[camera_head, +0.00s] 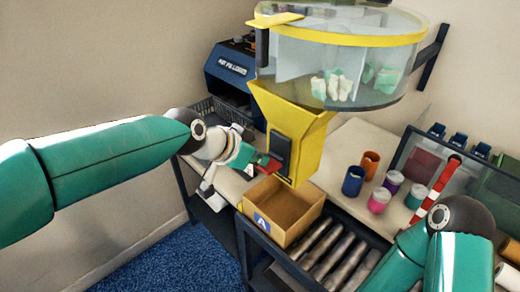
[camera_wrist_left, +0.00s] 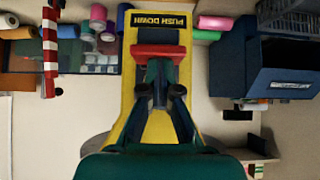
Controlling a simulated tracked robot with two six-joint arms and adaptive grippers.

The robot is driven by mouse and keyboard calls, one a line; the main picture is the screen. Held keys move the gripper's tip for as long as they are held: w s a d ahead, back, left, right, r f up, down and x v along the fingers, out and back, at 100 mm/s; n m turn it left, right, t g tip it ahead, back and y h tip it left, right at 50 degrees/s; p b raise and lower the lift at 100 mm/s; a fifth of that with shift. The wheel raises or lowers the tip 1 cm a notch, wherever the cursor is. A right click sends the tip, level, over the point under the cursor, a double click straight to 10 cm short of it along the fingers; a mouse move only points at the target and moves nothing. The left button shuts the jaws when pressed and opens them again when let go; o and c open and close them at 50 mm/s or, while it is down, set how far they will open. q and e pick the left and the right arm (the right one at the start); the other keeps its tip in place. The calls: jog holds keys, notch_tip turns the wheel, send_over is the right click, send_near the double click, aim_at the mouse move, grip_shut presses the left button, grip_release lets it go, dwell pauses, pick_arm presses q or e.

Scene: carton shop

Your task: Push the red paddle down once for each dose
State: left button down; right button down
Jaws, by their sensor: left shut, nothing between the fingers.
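The red paddle (camera_head: 272,167) sticks out at the front of the yellow dispenser chute (camera_head: 304,128), by a dark block. It also shows in the wrist view (camera_wrist_left: 158,50), beside a "PUSH DOWN" label (camera_wrist_left: 158,20). My left gripper (camera_head: 262,163) is shut and empty, with its fingertips (camera_wrist_left: 161,92) at the paddle. I cannot tell whether they touch it. A clear round hopper (camera_head: 300,55) with a yellow rim holds pale and green packets above the chute. An open carton (camera_head: 270,228) stands below the chute; no packets show in it. My right gripper is out of view.
Rollers (camera_head: 335,258) lie right of the carton. Several coloured jars, including a blue one (camera_head: 353,181), stand on the bench beside a red-and-white striped post (camera_head: 434,187). A blue machine (camera_head: 230,72) and a dark basket (camera_head: 220,112) stand behind my left gripper.

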pick_arm(q)
jog(key=w+d+r+v, duration=0.1)
jog(key=r+v, duration=0.1)
jog(key=v, duration=1)
jog(key=shift+r+p, duration=0.3)
